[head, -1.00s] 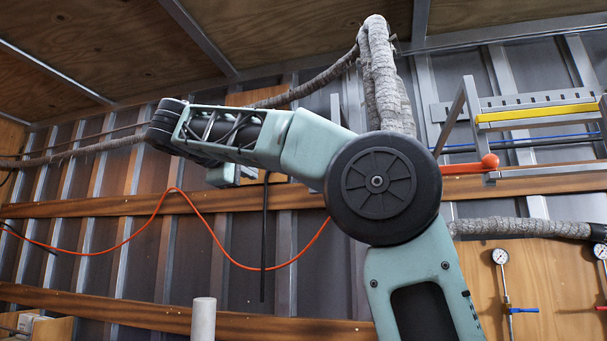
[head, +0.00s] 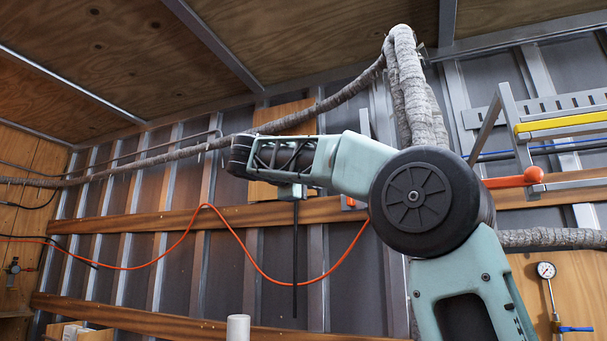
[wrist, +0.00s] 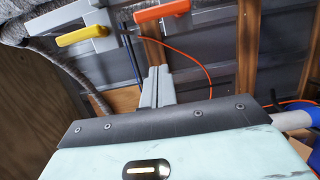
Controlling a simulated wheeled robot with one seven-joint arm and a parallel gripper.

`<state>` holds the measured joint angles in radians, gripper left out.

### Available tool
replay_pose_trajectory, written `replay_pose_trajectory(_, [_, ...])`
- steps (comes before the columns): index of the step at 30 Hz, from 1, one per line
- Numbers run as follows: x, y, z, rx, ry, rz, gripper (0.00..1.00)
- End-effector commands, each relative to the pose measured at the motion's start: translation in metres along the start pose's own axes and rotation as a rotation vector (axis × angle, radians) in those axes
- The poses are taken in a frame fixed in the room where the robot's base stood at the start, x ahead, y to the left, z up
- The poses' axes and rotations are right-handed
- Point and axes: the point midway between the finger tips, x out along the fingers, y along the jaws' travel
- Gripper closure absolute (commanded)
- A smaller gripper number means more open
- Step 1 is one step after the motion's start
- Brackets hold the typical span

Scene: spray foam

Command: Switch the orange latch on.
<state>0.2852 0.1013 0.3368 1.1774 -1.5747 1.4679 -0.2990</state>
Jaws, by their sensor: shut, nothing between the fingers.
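The orange latch (head: 515,181) shows in the head view as an orange lever with a rounded end, right of my arm's round elbow joint. In the wrist view, an orange handle (wrist: 162,10) lies near the top edge, to the right of a yellow handle (wrist: 83,35). My gripper (wrist: 156,76) shows in the wrist view as narrow grey fingers. It is shut and empty, below the orange handle in the picture. A gap shows between them, but I cannot tell its depth. In the head view I cannot make out the fingertips.
A yellow bar (head: 563,122) sits above the orange lever on a grey metal frame. Thick grey lagged pipes run along the wall and up beside my arm. An orange hose (head: 237,245) hangs across the ribbed wall. A gauge (head: 545,270) is at lower right.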

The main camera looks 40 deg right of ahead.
Motion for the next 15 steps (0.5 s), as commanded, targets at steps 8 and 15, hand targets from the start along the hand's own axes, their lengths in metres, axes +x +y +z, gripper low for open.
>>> replay_pose_trajectory(8, [0.034,0.003,0.021,0.000,-0.003,0.001,1.00])
replay_pose_trajectory(15, [0.038,0.001,0.037,0.000,0.000,0.000,1.00])
